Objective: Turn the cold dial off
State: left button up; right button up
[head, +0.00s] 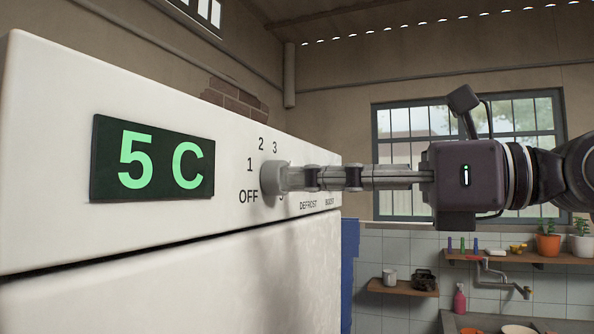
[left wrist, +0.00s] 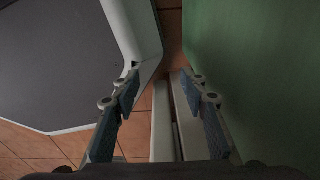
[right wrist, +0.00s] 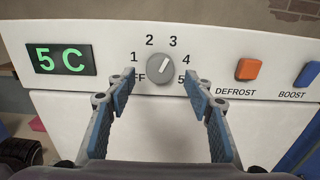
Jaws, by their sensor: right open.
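The cold dial (right wrist: 160,68) is a round grey knob on the white appliance front, with OFF and numbers around it. In the head view the dial (head: 270,178) is seen from the side. My right gripper (head: 290,178) is level with it, fingertips close to the knob. In the right wrist view my right gripper (right wrist: 159,88) is open, with one finger on each side of the dial; contact is not clear. The left finger partly hides OFF. My left gripper (left wrist: 163,82) is open and empty.
A display (head: 152,163) reading 5 C is left of the dial. An orange defrost switch (right wrist: 248,69) and a blue boost switch (right wrist: 308,74) are to its right. A green surface (left wrist: 255,80) lies beside my left gripper. A shelf (head: 403,288) is on the tiled wall.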

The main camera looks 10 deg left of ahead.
aim_at(278, 178)
jog(key=shift+w+a, duration=0.25)
jog(key=shift+a, duration=0.95)
jog(key=c, duration=1.2)
jog(key=shift+o, duration=0.2)
